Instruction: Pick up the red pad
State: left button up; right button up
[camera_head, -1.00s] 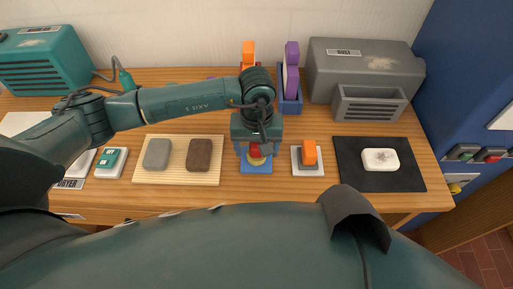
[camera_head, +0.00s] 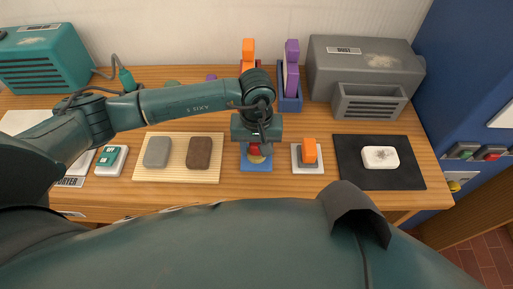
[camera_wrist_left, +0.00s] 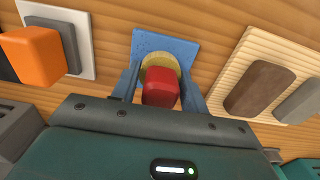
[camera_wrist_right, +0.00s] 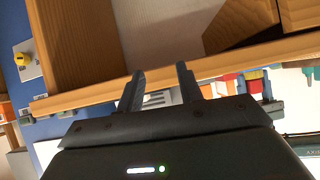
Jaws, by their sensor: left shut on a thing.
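The red pad (camera_head: 254,149) is a red block with a round yellow part (camera_head: 257,159) under it, above the blue square mat (camera_head: 256,167). In the left wrist view the red block (camera_wrist_left: 160,88) sits between my fingers, with the yellow disc (camera_wrist_left: 162,62) and blue mat (camera_wrist_left: 166,42) beyond it. My left gripper (camera_head: 256,146) is shut on the red pad from above; its fingers show on both sides in the left wrist view (camera_wrist_left: 161,78). I cannot tell whether the pad is clear of the mat. My right gripper (camera_wrist_right: 160,71) is open and empty, away from the pad.
An orange block on a grey base (camera_head: 309,152) stands on a white plate to the right. A ribbed board (camera_head: 180,174) with grey and brown blocks lies left. A black mat (camera_head: 400,178) holds a white block (camera_head: 380,157). A grey bin (camera_head: 369,104) stands behind.

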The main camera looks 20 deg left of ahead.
pick_arm(q)
notch_tip(320, 180, up, 10)
jog(key=shift+b, duration=0.7)
